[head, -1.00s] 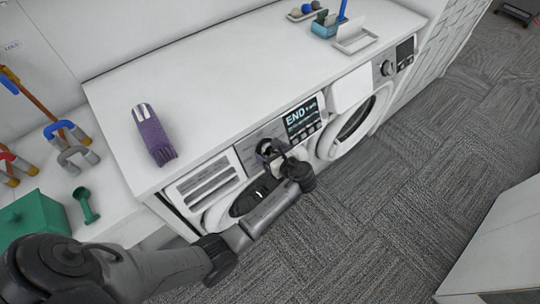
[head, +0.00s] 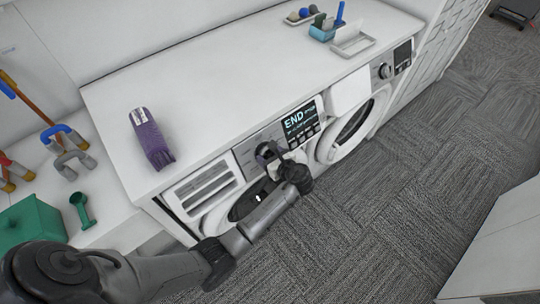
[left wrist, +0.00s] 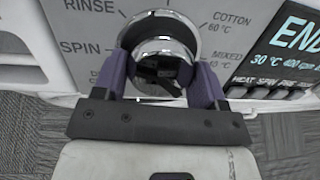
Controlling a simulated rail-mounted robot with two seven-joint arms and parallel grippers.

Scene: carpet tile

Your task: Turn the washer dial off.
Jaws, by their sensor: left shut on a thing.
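The washer dial (left wrist: 160,38) is a round chrome knob on the panel of the left washer. Labels such as RINSE, SPIN, COTTON and MIXED surround it. My left gripper (left wrist: 160,80) has its purple fingers on either side of the dial and is shut on it. In the head view, my left gripper (head: 272,153) is at the washer's panel and hides most of the dial. The washer's display (head: 300,121) reads END, and it also shows in the left wrist view (left wrist: 292,40). The dial's pointer setting cannot be made out. My right gripper is not in view.
A second washer (head: 352,125) with its own knob (head: 385,71) stands to the right. The white counter (head: 215,85) above carries a purple-and-grey object (head: 151,140) and a blue caddy (head: 322,32). A green box (head: 32,222) lies at the left. Carpet in front is free.

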